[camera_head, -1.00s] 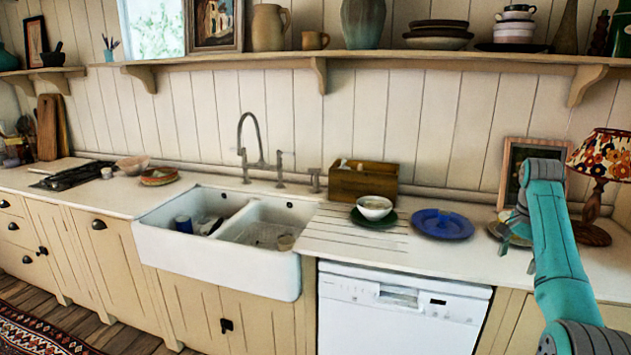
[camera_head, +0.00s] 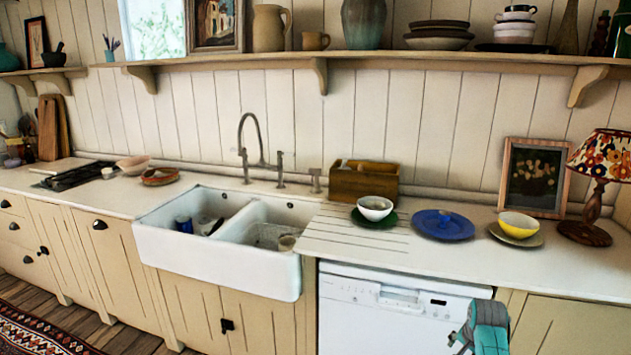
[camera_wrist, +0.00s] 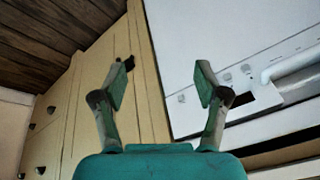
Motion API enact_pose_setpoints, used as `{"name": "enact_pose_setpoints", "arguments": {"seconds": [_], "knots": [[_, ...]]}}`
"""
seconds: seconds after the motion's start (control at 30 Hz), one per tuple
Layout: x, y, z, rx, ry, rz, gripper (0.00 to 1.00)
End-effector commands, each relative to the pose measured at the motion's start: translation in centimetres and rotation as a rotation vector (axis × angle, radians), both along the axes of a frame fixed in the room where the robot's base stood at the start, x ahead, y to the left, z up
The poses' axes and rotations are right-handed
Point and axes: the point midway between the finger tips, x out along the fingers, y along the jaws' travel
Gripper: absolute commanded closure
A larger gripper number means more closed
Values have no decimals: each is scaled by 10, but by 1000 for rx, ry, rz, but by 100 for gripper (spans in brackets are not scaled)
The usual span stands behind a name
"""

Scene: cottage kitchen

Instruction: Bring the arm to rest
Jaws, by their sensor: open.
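My gripper (camera_wrist: 163,82) is open and empty in the wrist view, its two fingers spread apart with nothing between them. It points toward the cabinet fronts and the white dishwasher (camera_wrist: 225,40). In the head view my teal arm end (camera_head: 485,325) is low at the bottom right, in front of the right part of the dishwasher (camera_head: 375,320). The finger tips are small there, at the left of the teal part. Most of the arm is out of the head view.
The counter (camera_head: 400,253) above holds a blue plate (camera_head: 442,224), a white bowl (camera_head: 374,207), a yellow bowl (camera_head: 518,225), a wooden box (camera_head: 362,183) and a lamp (camera_head: 600,160). The white double sink (camera_head: 230,265) is left of the dishwasher. A rug (camera_head: 40,332) lies at bottom left.

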Motion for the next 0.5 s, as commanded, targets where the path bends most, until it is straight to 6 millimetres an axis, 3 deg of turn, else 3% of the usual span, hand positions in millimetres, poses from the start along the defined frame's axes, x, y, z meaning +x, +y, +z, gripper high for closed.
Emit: {"name": "enact_pose_setpoints", "arguments": {"seconds": [0.03,0.2,0.5], "knots": [[-12,11,-23,-8,-13,21,27],[-45,39,-76,-44,-77,88,27],[-122,88,-145,-111,-191,205,27]]}}
